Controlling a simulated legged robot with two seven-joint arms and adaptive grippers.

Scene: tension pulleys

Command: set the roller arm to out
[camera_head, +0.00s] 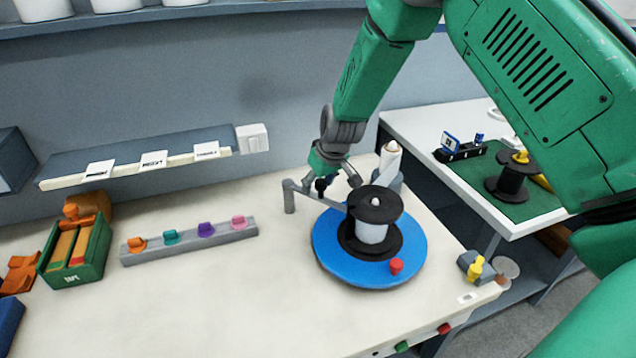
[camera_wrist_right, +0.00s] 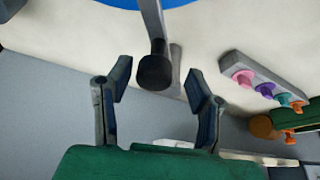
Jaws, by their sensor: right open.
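In the right wrist view the open right gripper (camera_wrist_right: 158,88) has one finger on either side of a black round end (camera_wrist_right: 154,72) of the grey arm (camera_wrist_right: 152,20). A gap shows on both sides of that end. Whether the arm touches the spool is hard to tell. My left gripper is not in view.
A rail with coloured knobs (camera_head: 190,240) and a green bin (camera_head: 77,255) are on the left. A white-tipped cone (camera_head: 391,160) stands behind the spool. A red knob (camera_head: 396,266) is on the disc. A yellow-topped fitting (camera_head: 475,268) sits at the right edge.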

